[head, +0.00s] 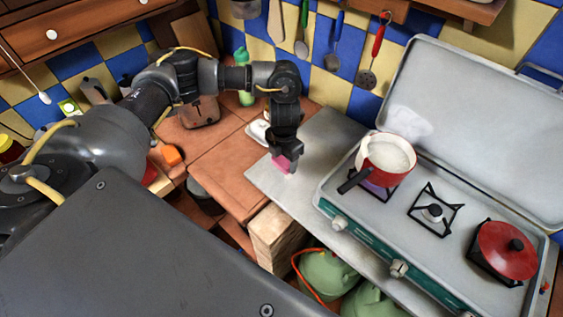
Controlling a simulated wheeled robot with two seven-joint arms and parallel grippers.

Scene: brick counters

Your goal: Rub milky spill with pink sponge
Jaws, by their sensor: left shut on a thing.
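My left gripper (287,158) points down over the grey metal counter plate (310,170), left of the stove. It is shut on the pink sponge (281,163), which is at the plate's surface; whether it presses on it I cannot tell. The fingers hide part of the sponge. I cannot make out a clear milky spill on the plate; some of the surface is hidden by the gripper and sponge. A whitish patch (408,122) shows on the raised stove lid behind the pot; whether it is milk or a reflection I cannot tell. My right gripper is not in view.
A red pot (385,158) with white contents stands on the stove, its handle towards the plate. A red lidded pan (506,250) sits at right. A white dish (258,131) lies just left of my gripper. Utensils (373,55) hang on the tiled wall. Brown counter tiles (228,178) are bare.

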